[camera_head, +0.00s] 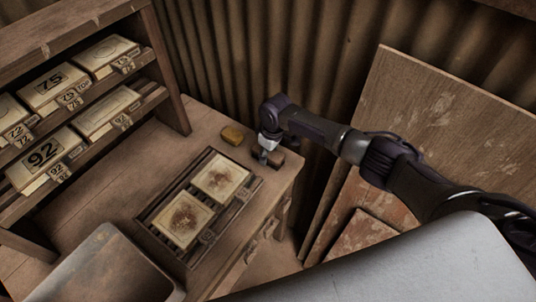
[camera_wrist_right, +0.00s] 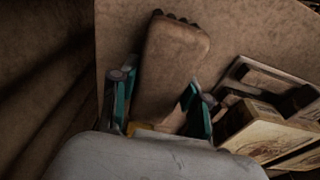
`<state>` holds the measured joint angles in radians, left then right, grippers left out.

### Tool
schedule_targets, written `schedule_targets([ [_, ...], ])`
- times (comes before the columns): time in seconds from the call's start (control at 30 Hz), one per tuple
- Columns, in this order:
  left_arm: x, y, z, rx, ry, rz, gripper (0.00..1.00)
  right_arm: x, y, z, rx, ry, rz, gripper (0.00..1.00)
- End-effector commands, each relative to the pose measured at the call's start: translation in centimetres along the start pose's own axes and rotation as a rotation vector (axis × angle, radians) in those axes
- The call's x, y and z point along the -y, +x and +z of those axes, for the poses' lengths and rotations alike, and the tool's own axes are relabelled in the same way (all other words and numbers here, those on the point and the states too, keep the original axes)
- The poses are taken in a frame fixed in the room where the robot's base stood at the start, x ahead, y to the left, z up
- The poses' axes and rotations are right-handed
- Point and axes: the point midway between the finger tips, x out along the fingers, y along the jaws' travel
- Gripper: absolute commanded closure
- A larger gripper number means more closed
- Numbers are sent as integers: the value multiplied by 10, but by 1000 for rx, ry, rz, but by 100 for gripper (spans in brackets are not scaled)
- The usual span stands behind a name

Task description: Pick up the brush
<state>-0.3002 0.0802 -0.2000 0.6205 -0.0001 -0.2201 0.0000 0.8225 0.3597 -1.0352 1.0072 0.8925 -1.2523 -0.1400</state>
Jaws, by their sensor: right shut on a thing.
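The brush (camera_wrist_right: 174,62) has a brown wooden back with a dark, bumpy far end. In the right wrist view it lies lengthwise between the two teal-lined fingers of my right gripper (camera_wrist_right: 160,112). The gripper is shut on it. I cannot tell whether the brush touches the bench. Its near part is hidden by the gripper body in the wrist view. My left gripper is not in view.
A dark rack (camera_head: 150,219) with two stained tiles (camera_head: 220,177) is in front. A shelf (camera_head: 178,105) of numbered boxes stands left. Wooden boards (camera_head: 445,105) lean at the right.

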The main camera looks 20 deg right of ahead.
Motion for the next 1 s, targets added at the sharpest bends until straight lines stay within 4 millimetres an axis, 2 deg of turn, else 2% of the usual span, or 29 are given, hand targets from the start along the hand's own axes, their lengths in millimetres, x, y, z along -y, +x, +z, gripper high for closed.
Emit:
schedule_targets([
  [0.17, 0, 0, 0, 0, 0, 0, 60, 0, -2, 0, -1, 0, 0, 91],
  [0.27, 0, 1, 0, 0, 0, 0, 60, -1, -11, -2, -3, -1, 1, 91],
  [0.6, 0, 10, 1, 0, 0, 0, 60, -1, -75, -10, -5, -2, 2, 91],
  [0.7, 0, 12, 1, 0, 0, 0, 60, -1, -89, -12, -3, 0, 2, 91],
  [0.83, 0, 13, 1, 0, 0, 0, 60, 0, -98, -12, -2, -1, 1, 91],
  [1.0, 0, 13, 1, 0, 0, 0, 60, 0, -100, -12, -1, 0, 1, 91],
])
